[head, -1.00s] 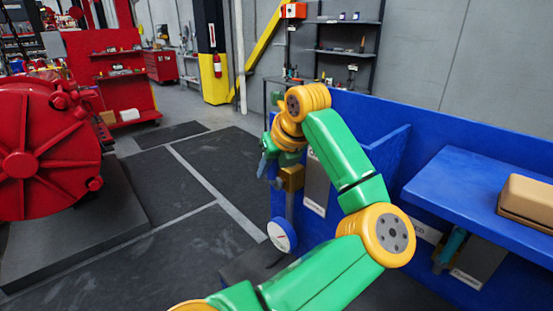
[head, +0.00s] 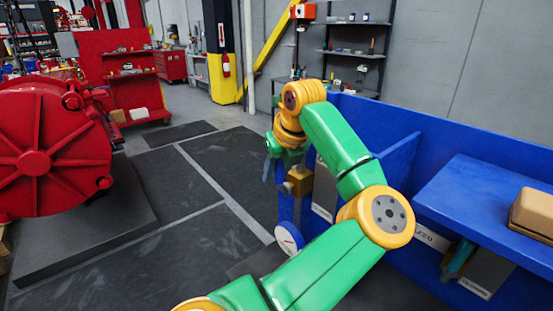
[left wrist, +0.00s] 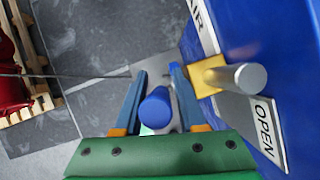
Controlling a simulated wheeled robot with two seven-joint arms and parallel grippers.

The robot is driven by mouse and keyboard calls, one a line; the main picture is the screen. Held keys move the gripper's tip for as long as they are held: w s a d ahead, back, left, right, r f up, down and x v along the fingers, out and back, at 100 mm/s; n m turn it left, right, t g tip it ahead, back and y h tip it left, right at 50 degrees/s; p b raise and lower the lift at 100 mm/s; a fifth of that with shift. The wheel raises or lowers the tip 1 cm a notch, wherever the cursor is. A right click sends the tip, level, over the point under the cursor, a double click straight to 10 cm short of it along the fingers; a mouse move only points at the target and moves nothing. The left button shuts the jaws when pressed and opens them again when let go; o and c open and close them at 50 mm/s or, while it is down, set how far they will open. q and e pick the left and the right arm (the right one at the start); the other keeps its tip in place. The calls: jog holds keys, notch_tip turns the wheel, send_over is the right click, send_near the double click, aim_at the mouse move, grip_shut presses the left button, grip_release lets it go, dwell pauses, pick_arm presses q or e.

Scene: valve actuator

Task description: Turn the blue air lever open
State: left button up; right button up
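The blue air lever (left wrist: 155,106) shows in the left wrist view as a blue rounded end between the two fingers of my left gripper (left wrist: 158,72). The fingers are apart, with gaps visible beside the lever. Right of them is a brass valve block (left wrist: 208,76) with a silver cylinder (left wrist: 247,78), by a plate marked OPEN (left wrist: 265,128). In the head view my left gripper (head: 268,168) is partly hidden by its wrist, left of the brass block (head: 299,183). I cannot make out the lever there. My right gripper is not in view.
A blue panel (head: 400,135) stands right of the valve, with a blue shelf (head: 470,195) bearing a tan box (head: 537,215). A red machine (head: 50,150) stands left. The floor between is clear.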

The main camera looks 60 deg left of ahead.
pick_arm(q)
jog(key=shift+w+f, duration=0.1)
jog(key=shift+d, duration=0.15)
jog(key=b+v, duration=0.1)
jog(key=v, duration=0.6)
